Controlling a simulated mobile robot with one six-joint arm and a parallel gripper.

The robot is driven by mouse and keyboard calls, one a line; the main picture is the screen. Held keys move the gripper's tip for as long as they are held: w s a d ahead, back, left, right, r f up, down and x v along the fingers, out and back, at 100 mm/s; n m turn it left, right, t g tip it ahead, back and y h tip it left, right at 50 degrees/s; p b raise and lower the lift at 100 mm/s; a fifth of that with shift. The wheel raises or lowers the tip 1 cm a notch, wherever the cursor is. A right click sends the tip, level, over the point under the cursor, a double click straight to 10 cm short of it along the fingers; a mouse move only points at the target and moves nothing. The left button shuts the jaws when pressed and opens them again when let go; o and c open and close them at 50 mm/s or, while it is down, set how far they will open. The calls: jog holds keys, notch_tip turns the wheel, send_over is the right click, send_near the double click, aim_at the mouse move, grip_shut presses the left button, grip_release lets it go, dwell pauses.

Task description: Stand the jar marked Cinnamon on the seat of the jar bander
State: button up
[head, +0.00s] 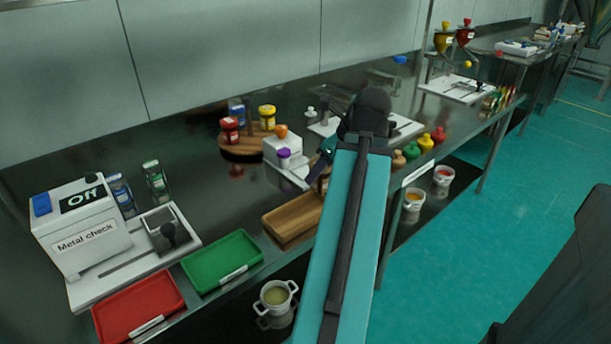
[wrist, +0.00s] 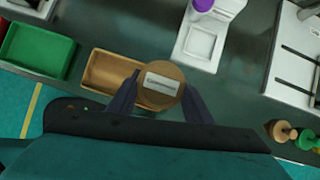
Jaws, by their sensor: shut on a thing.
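My gripper (wrist: 160,90) is shut on a round jar with a tan-brown lid (wrist: 163,72) and a white label on top. The label's writing is too small to read, so I cannot confirm the name Cinnamon. From above, the jar shows beside the right end of the wooden tray. A white machine, apparently the jar bander (head: 280,149), has a purple knob. In the wrist view its empty square seat (wrist: 200,44) lies above and right of the jar, apart from it. In the head view my arm hides most of my gripper and the jar.
The wooden tray (head: 288,222) looks empty. A green tray (head: 222,262), a red tray (head: 138,308) and the metal check machine (head: 82,232) stand to the left. A round wooden board (head: 238,153) with several jars is behind.

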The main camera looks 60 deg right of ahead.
jog(key=shift+w+d, duration=0.1)
jog(key=shift+w+d+p, duration=0.35)
jog(key=shift+w+d, duration=0.6)
jog(key=shift+w+d+r+p, duration=0.1)
jog(key=shift+d+p, duration=0.05)
jog(key=shift+p, duration=0.55)
jog(key=w+d+p, duration=0.1)
jog(key=p, duration=0.7)
jog(key=shift+d, duration=0.1)
jog(key=p, duration=0.4)
jog(key=shift+w+d+p, duration=0.1)
jog(key=shift+w+p, duration=0.1)
jog(key=shift+p, duration=0.15)
jog(key=p, duration=0.4)
jog(key=shift+w, duration=0.1)
jog(key=w+d+f+p, duration=0.1)
jog(key=w+d+p, duration=0.1)
jog(key=w+d, duration=0.5)
jog(key=shift+w+d+f, duration=0.2)
jog(key=shift+w+f, duration=0.15)
